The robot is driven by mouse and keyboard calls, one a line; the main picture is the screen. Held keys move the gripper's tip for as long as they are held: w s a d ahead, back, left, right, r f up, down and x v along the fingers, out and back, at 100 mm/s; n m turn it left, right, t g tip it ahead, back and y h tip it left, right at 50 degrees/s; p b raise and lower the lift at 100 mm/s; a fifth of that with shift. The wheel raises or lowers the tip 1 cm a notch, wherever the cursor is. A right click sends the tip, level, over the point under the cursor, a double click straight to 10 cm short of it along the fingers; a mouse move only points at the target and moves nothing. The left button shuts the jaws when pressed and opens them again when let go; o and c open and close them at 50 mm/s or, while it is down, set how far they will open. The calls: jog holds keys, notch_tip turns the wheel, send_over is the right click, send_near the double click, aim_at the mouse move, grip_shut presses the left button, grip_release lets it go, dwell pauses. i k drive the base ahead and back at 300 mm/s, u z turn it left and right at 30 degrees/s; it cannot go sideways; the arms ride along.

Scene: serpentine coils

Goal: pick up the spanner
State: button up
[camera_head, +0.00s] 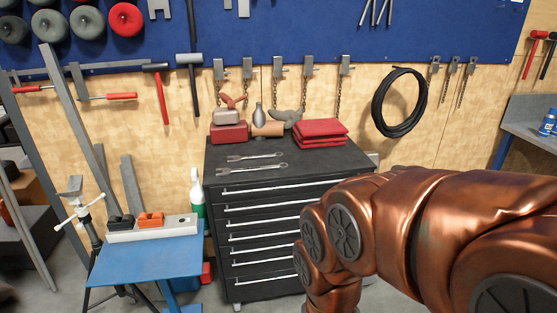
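Two silver spanners lie on the black top of the tool cabinet (225,175), near its left front part. The farther spanner (256,156) and the nearer spanner (251,169) lie roughly side by side, both lengthwise across the picture. I cannot tell which one the task names. My copper-coloured arm fills the lower right and covers the cabinet's right front. My gripper is not visible in this view.
On the cabinet's back are folded red cloths (319,132), a red box (229,133) and several small items. A blue stand (148,258) with a grey-and-orange tool is left of the cabinet. A green-and-white bottle (196,190) stands between them. Tools hang on the wall behind.

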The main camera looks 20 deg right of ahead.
aim_at(225, 172)
jog(key=z, duration=0.2)
jog(key=i, duration=0.7)
jog(key=u, duration=0.55)
jog(key=i, duration=0.6)
jog(key=u, duration=0.55)
